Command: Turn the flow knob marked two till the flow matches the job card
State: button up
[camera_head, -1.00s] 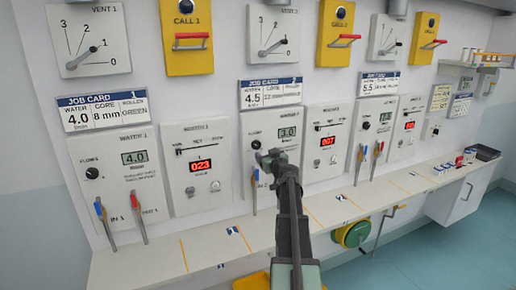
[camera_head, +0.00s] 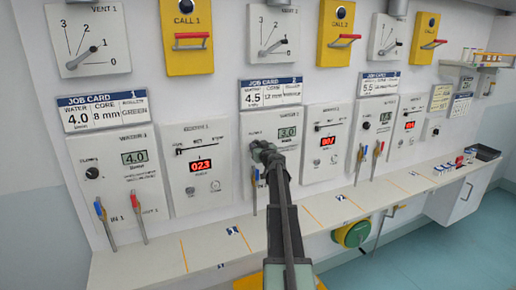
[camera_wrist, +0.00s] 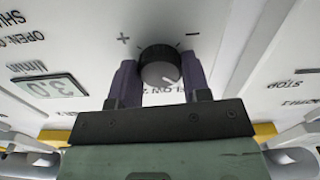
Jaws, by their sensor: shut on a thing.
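The flow knob marked two (camera_wrist: 160,66) is a round black dial on the white water panel of the second station; plus and minus marks flank it in the wrist view. My gripper (camera_wrist: 160,82) is shut on the knob, one finger on each side. In the head view my gripper (camera_head: 262,150) covers the knob. The panel's display (camera_head: 288,133) reads 3.0, and it also shows in the wrist view (camera_wrist: 48,87). The job card (camera_head: 270,94) above the panel gives water 4.5.
A lever (camera_head: 254,190) hangs beside my arm on the same panel. The first station's water panel (camera_head: 133,185), with display 4.0, stands to the left. The shelf (camera_head: 150,262) runs below, with a green-and-yellow wheel (camera_head: 352,235) under it.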

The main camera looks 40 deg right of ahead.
jog(key=shift+m, duration=0.3)
jog(key=shift+m, duration=3.8)
jog(key=o, duration=0.9)
jog(key=v, duration=1.1)
